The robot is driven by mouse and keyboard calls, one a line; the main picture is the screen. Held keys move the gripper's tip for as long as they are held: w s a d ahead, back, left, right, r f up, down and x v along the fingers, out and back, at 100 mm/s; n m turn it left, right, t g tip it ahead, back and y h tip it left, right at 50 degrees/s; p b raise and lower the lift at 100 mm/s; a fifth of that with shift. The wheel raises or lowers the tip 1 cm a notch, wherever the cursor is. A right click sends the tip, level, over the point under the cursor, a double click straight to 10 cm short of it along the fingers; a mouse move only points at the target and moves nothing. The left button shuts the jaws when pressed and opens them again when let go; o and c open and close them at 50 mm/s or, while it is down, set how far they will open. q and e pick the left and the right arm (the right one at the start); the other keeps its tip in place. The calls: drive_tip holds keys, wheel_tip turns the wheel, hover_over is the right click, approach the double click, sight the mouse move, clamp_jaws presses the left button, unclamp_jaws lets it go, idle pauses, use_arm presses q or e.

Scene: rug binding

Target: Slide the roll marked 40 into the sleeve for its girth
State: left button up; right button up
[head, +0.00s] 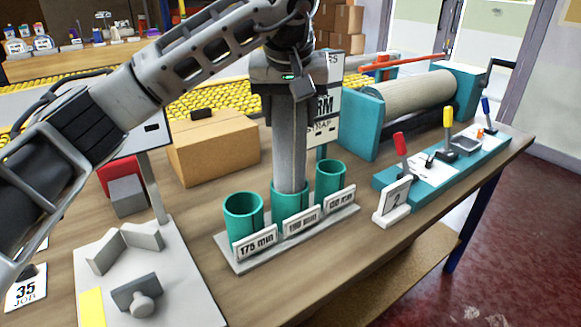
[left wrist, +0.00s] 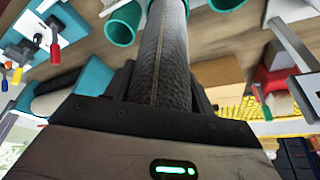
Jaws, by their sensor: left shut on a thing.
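A long grey roll (head: 290,150) stands upright; no number shows on it. My left gripper (head: 288,88) is shut on its upper end, and the roll also shows in the left wrist view (left wrist: 166,60). The roll's lower end is inside the rim of the middle teal sleeve (head: 279,205); how deep is hidden. The left sleeve (head: 243,222) and right sleeve (head: 330,180) look empty. The left label (head: 257,245) reads 175 mm; the middle label (head: 301,220) and right label (head: 341,199) are hard to read. My right gripper is not in view.
A cardboard box (head: 212,148) stands behind the sleeves. A grey plate with metal brackets (head: 138,262) and a card reading 35 JOB (head: 27,288) lie at left. A tool board (head: 440,165) and a teal-ended roller machine (head: 361,125) stand at right. The table front is bare.

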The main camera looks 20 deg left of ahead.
sight(290, 160)
use_arm(q)
wheel_tip(290, 160, down, 4)
drive_tip(key=shift+r, duration=0.15)
drive_tip(key=shift+f, duration=0.65)
wheel_tip(290, 160, down, 4)
drive_tip(key=shift+f, duration=0.25)
drive_tip(key=o, duration=1.6)
drive_tip(key=shift+c, duration=0.2)
